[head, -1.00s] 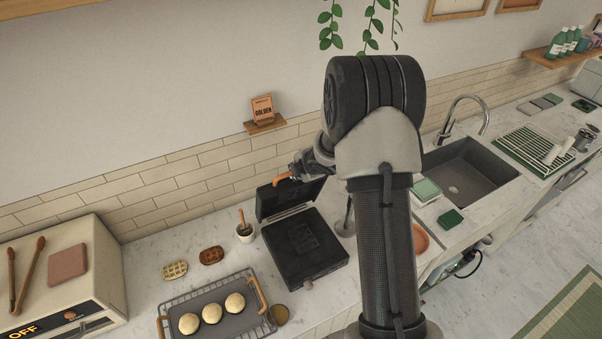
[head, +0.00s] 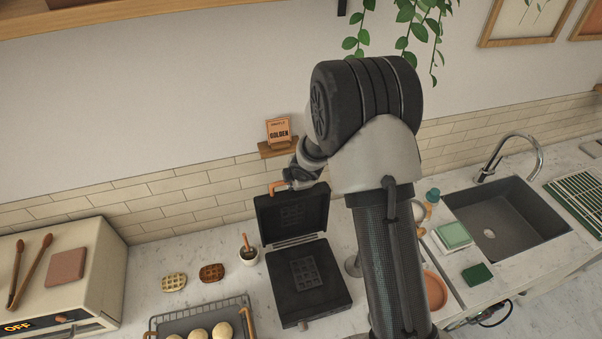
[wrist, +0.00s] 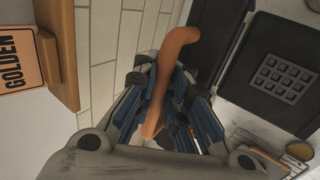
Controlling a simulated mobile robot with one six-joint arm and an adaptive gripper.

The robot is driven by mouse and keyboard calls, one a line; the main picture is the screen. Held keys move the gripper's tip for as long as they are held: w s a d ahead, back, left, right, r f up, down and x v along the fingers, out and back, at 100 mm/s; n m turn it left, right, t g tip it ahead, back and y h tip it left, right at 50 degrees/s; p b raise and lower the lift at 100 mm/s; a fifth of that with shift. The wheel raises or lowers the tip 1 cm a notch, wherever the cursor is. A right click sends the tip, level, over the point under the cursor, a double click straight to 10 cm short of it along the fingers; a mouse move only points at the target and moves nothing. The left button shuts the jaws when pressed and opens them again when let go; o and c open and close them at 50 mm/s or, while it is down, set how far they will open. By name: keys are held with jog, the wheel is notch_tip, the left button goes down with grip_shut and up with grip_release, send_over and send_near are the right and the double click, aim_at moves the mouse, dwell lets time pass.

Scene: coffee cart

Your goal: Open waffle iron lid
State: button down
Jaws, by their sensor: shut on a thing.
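The black waffle iron (head: 310,283) stands on the marble counter with its gridded lower plate showing. Its lid (head: 293,213) is raised about upright at the back, open toward the front. The orange lid handle (head: 277,186) is at the lid's top edge. My gripper (head: 296,180) is at that handle, behind the lid's top left. In the wrist view, the fingers of my gripper (wrist: 165,105) are closed around the orange handle (wrist: 172,65), and the lower plate (wrist: 280,75) shows at the right. My arm hides part of the counter right of the iron.
A small shelf (head: 278,150) with a "GOLDEN" card (head: 278,132) is on the wall close behind my gripper. A cup (head: 248,255), two waffles (head: 211,273) and a tray (head: 180,322) of dough balls lie left of the iron. A sink (head: 510,220) is at the right.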

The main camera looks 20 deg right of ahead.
jog(key=shift+w+r, duration=0.3)
jog(key=shift+r, duration=0.05)
jog(key=c, duration=2)
grip_release()
jog(key=shift+o, duration=0.4)
jog(key=shift+s, duration=0.2)
jog(key=shift+d+f, duration=0.1)
jog(key=shift+f, duration=0.15)
